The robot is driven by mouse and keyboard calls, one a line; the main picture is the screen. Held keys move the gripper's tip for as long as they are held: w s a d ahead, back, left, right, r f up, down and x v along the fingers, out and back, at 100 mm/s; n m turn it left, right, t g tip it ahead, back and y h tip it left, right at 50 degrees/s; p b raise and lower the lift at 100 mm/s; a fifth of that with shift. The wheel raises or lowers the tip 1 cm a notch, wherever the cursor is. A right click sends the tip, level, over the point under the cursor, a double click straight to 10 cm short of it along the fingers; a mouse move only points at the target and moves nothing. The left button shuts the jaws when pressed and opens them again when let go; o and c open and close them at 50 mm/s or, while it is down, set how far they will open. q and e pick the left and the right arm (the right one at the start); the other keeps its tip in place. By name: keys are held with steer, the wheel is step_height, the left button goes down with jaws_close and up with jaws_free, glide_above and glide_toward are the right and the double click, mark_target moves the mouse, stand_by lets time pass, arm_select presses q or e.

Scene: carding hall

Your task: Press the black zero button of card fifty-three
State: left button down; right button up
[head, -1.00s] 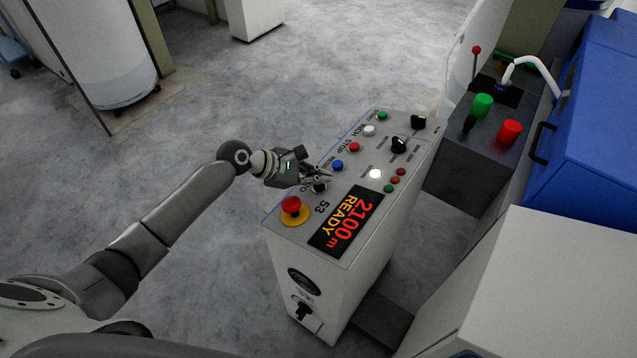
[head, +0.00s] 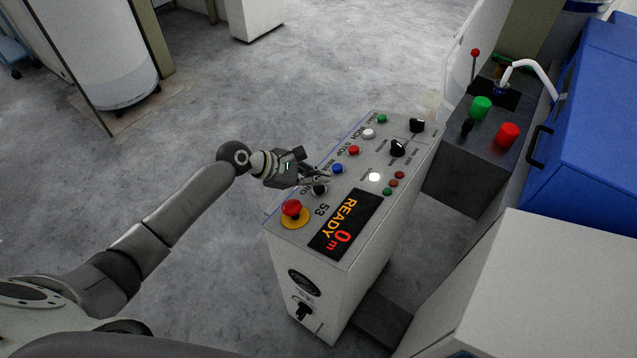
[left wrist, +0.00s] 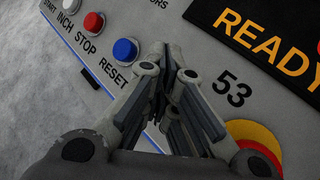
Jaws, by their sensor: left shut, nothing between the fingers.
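Card 53's control panel (head: 290,247) has a slanted white top marked "53". The black button (head: 320,189) sits between the blue reset button (head: 337,169) and the red emergency stop (head: 292,208). My left gripper (head: 324,176) is shut and empty, its fingertips just over the panel beside the black button; whether they touch it I cannot tell. In the left wrist view the shut fingers (left wrist: 168,62) hide the black button. The display (head: 345,224) reads READY and 0 m.
Red stop (head: 354,150), white inch (head: 369,133) and green start (head: 382,118) buttons line the panel's left edge. Black rotary knobs (head: 398,148) and a lit white lamp (head: 374,177) lie right of them. A blue bin (head: 588,120) stands at the right. Open floor lies left.

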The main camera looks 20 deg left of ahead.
mark_target(313, 191)
arm_select(q)
steer(key=shift+r, duration=0.25)
steer(key=r+p, duration=0.2)
steer(key=a+r+p, duration=0.1)
steer(key=r+p, duration=0.1)
steer(key=p, duration=0.1)
steer(key=shift+w+a+r, duration=0.1)
steer(key=shift+w+r, duration=0.1)
steer(key=shift+r, duration=0.15)
stand_by(0.4)
stand_by(0.4)
